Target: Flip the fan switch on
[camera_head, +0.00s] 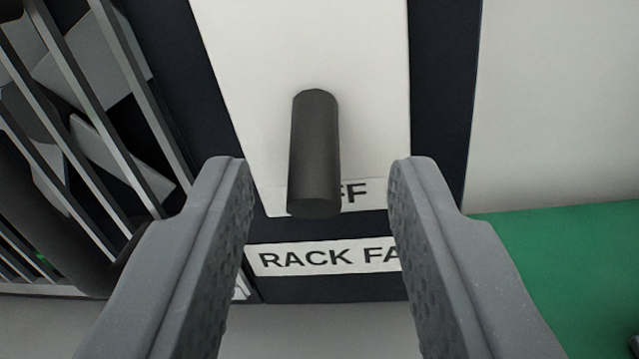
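The fan switch is a dark grey cylindrical lever (315,150) that sticks out from a white plate (310,45). The lever points toward the camera and down, and its end partly covers a label of which "FF" shows (352,194). Below it, a label reading "RACK FA" (320,259) is cut off by my right finger. My gripper (318,180) is open, with one finger on each side of the lever. Clear gaps show between the lever and both fingers, and neither appears to touch it.
A fan behind metal grille bars (130,75) stands at the left. Dark strips (443,90) border the white plate. A pale panel (560,100) and a green surface (570,265) lie at the right.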

